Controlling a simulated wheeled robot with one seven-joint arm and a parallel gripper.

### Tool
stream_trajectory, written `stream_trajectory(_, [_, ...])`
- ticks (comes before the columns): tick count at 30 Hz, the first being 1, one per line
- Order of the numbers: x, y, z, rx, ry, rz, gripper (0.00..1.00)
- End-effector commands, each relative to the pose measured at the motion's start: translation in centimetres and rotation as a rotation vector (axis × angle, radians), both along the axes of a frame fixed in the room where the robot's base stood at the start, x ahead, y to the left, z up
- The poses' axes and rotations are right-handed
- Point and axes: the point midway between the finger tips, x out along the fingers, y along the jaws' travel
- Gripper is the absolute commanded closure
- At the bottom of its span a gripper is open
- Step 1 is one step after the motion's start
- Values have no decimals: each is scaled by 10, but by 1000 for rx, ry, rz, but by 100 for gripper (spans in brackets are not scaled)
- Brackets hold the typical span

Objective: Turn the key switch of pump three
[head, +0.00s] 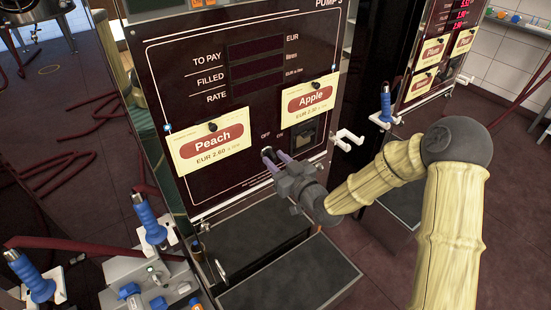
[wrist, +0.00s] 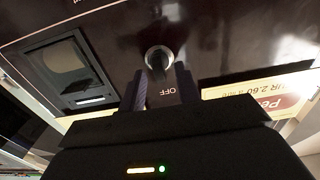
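The pump three panel (head: 215,100) is dark, with displays and two cards, in the head view. Its round metal key switch (wrist: 158,58) is at the upper middle of the wrist view, with the "OFF" label (wrist: 169,91) below it there. My gripper (head: 272,158) is at the lower part of the panel, and its fingers hide most of the switch in the head view. In the wrist view my gripper (wrist: 160,78) has its two fingers apart, one on each side of the switch. I cannot tell whether they touch it. Nothing else is between them.
The Peach card (head: 208,139) and Apple card (head: 311,100) are on the panel beside the switch. White hooks (head: 347,138) stick out at the panel's right edge. Blue-handled nozzles (head: 150,219) stand at the lower left. Another pump (head: 437,55) is at the right.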

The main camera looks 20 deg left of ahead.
Motion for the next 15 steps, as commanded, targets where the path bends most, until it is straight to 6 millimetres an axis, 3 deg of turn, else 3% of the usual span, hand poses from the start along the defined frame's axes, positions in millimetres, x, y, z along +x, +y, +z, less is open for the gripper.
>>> stream_trajectory(11, [4, 9, 0, -1, 1, 3, 67])
stream_trajectory(15, [4, 9, 0, -1, 1, 3, 93])
